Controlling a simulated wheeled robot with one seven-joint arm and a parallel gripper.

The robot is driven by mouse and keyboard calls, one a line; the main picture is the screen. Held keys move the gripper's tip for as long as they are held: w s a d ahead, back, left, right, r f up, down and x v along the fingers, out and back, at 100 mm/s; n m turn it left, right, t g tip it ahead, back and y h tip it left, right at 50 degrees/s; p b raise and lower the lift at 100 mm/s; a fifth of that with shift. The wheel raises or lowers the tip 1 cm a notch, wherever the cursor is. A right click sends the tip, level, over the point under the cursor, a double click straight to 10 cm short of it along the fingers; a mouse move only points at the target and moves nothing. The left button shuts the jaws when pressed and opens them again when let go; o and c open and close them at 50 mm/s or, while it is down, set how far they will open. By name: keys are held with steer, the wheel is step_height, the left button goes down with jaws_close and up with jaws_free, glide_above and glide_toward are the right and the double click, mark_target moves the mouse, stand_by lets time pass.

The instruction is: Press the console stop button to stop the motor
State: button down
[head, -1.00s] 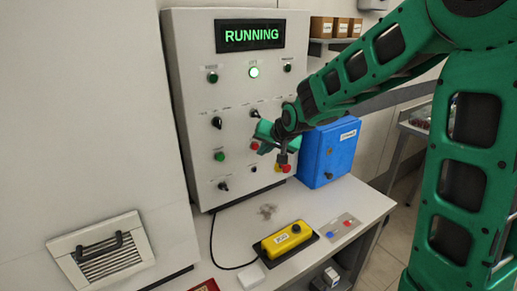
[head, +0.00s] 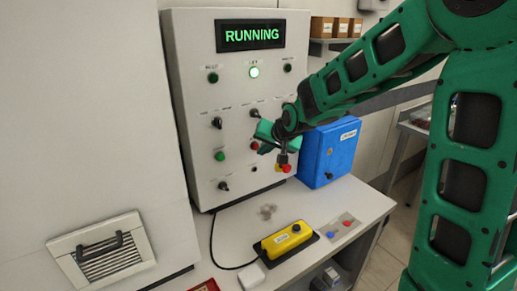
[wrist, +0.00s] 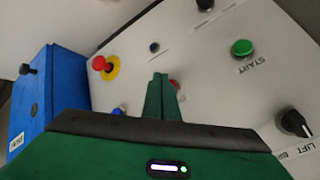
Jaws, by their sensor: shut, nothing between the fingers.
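The grey console (head: 185,60) has a display (head: 250,36) reading RUNNING in green. A red button (head: 255,145) sits on its lower panel beside my gripper. In the wrist view the red button (wrist: 174,84) is partly hidden behind my fingertips, and its label cannot be read. My gripper (head: 265,148) is in front of the panel; in the wrist view its fingers (wrist: 160,82) are together and empty, pointing at the panel. I cannot tell whether they touch the button. A red mushroom button on a yellow collar (wrist: 103,64) is to the left in the wrist view.
A green START button (wrist: 242,48) and a black LIFT knob (wrist: 294,124) are on the panel. A blue box (head: 328,150) stands right of the console. A yellow pendant (head: 287,240) lies on the table (head: 350,195). A green lamp (head: 253,72) is lit.

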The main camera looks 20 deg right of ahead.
steer(key=shift+w+a+r, duration=0.1)
steer(key=shift+w+a, duration=0.15)
steer(key=shift+w, duration=0.3)
stand_by(1.2)
steer(key=shift+s, duration=0.1)
steer(key=shift+s+d, duration=0.25)
steer(key=shift+s, duration=0.45)
steer(key=s, duration=0.1)
steer(key=s+d, duration=0.1)
steer(key=s, duration=0.2)
steer(key=shift+s+d, duration=0.3)
steer(key=shift+s, duration=0.1)
stand_by(0.5)
